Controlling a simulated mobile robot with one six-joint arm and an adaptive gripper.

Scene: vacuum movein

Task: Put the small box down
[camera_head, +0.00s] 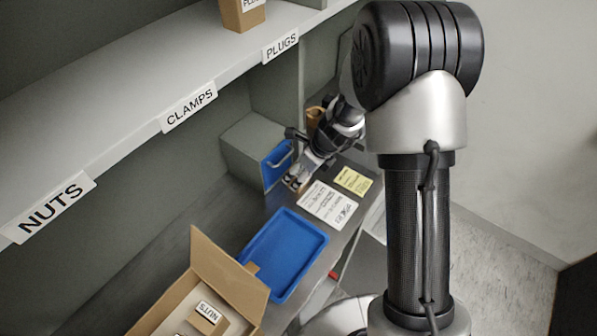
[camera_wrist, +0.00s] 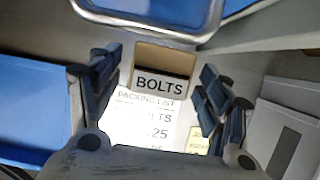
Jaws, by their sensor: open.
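A small cardboard box labelled BOLTS (camera_wrist: 160,58) shows in the wrist view, beyond and between my fingers. Its label faces the camera, and a gap shows on each side of it. My gripper (camera_wrist: 158,68) is open, its two dark fingers spread wide. In the head view my gripper (camera_head: 296,178) is low over the bench, beside the blue-fronted grey bin; the small box is mostly hidden there. A white packing list (camera_wrist: 140,122) lies on the near side of the box; it also shows in the head view (camera_head: 328,204).
A blue tray (camera_head: 283,255) lies on the grey bench. An open carton (camera_head: 228,278) holding a NUTS box (camera_head: 208,314) stands at the front. A yellow note (camera_head: 353,181) lies by the list. A shelf (camera_head: 120,75) labelled NUTS, CLAMPS and PLUGS overhangs the bench.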

